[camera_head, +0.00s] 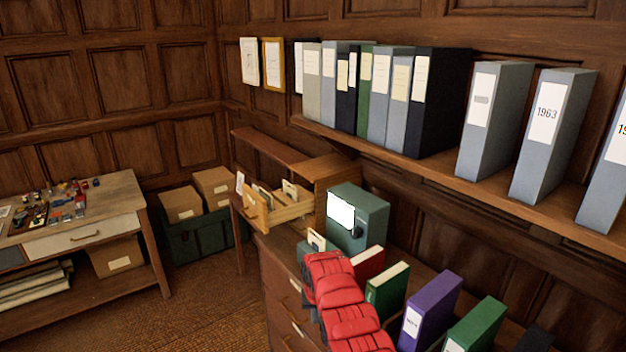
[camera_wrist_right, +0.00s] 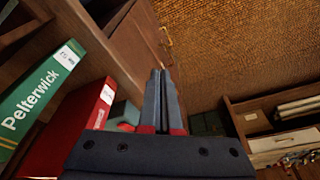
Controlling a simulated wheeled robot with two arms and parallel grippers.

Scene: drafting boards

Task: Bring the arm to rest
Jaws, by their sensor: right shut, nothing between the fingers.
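My right arm reaches in from the bottom of the head view, its red links over the low cabinet top beside a row of binders. The gripper itself is not clearly seen there. In the right wrist view my right gripper (camera_wrist_right: 161,76) has its two dark fingers together, with nothing between them. It points out past the cabinet's drawer fronts, above the brown carpet. My left gripper is in neither view.
A red binder (camera_head: 368,262), a green binder (camera_head: 388,290) and a purple binder (camera_head: 430,308) stand close right of my arm. A green-grey box (camera_head: 372,214) and an open card drawer (camera_head: 290,207) lie beyond. The carpet (camera_head: 200,300) at left is clear.

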